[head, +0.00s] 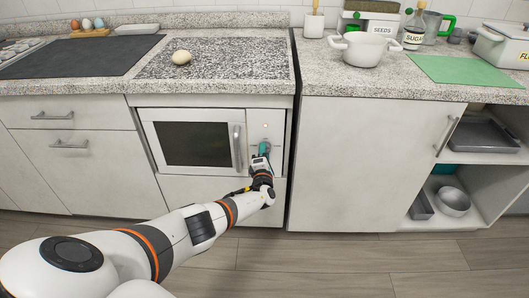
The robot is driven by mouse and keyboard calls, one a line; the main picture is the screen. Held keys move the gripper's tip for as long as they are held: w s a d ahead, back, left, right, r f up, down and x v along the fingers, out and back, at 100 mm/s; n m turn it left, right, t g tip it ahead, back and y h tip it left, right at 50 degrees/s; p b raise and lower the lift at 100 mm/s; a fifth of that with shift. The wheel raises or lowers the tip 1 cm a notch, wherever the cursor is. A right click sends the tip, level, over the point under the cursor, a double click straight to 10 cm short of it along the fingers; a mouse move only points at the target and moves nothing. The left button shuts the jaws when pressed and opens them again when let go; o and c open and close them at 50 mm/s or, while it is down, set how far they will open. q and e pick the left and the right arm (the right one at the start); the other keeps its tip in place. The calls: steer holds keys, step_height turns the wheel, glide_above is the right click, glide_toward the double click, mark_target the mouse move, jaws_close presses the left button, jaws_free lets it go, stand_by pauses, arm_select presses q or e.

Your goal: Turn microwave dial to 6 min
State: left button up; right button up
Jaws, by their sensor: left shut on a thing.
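The white microwave (195,143) is built in below the counter, with a dark window and a vertical handle (238,147). Its control panel (266,117) is on the right side, with a small orange light near the top. My left gripper (264,150) is at the lower part of this panel, shut on the dial there. The gripper hides the dial, so its setting cannot be read. My right gripper is not in view.
Above the microwave, a pale round object (181,57) sits on the speckled counter. A white pot (363,48) and a green mat (464,71) are on the right counter. The floor (330,263) in front is clear.

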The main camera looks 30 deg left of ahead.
arm_select(q)
steer(key=shift+m, duration=0.3)
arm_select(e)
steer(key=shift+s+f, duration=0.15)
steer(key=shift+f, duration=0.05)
arm_select(q)
steer(key=shift+a, duration=0.1)
steer(key=o, duration=1)
